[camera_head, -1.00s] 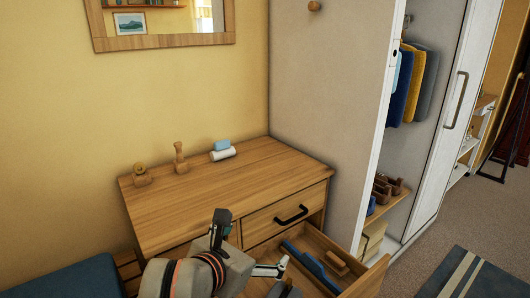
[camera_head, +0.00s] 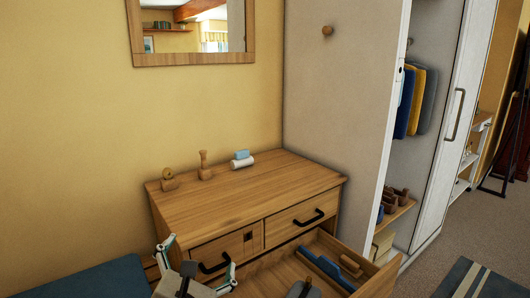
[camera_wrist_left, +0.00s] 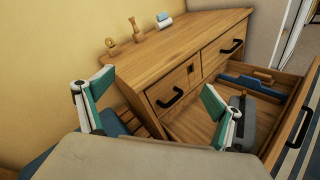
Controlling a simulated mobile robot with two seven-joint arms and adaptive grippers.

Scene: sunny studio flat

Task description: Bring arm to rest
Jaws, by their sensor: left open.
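My left gripper (camera_head: 199,254) is at the bottom of the head view, in front of the dresser's left side. Its two teal-and-white fingers stand wide apart with nothing between them. In the left wrist view the open fingers (camera_wrist_left: 158,90) point toward the dresser (camera_wrist_left: 185,50), and the right finger overlaps the open drawer in the picture. My right gripper is in neither view.
The dresser's lower drawer (camera_head: 373,286) is pulled out, with a blue long item (camera_head: 322,268), a wooden piece (camera_head: 351,266) and a dark grey object inside. Wooden ornaments (camera_head: 205,166) and a blue-and-white item (camera_head: 242,159) stand on top. An open wardrobe is at right.

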